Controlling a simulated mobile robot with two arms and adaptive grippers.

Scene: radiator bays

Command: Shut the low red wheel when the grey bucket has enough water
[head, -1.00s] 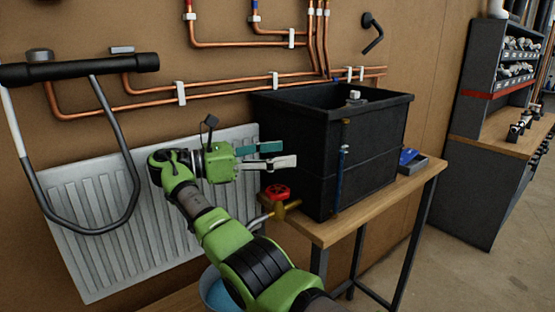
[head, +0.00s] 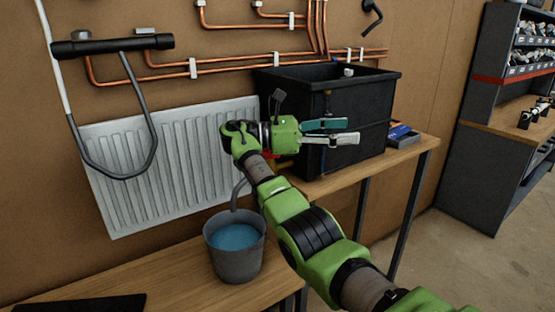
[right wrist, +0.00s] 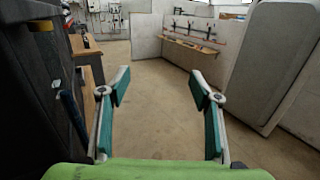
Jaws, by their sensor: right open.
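The grey bucket (head: 237,268) stands upright on the low wooden bench, with blue water (head: 236,237) a little below its rim. A curved grey spout (head: 238,192) comes down over it. The red wheel (head: 268,154) is almost wholly hidden behind my right arm; only a bit of red shows. My right gripper (head: 350,131) is open and empty in front of the black tank, above and to the right of the wheel. Its two spread fingers (right wrist: 160,95) also show in the right wrist view with nothing between them. My left gripper is out of view.
The black tank (head: 350,92) stands on a wooden table (head: 345,177), with a small tray (head: 403,136) at its right. A white radiator (head: 150,165) and copper pipes are behind. Floor is free at the right. A dark flat thing (head: 80,303) lies at lower left.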

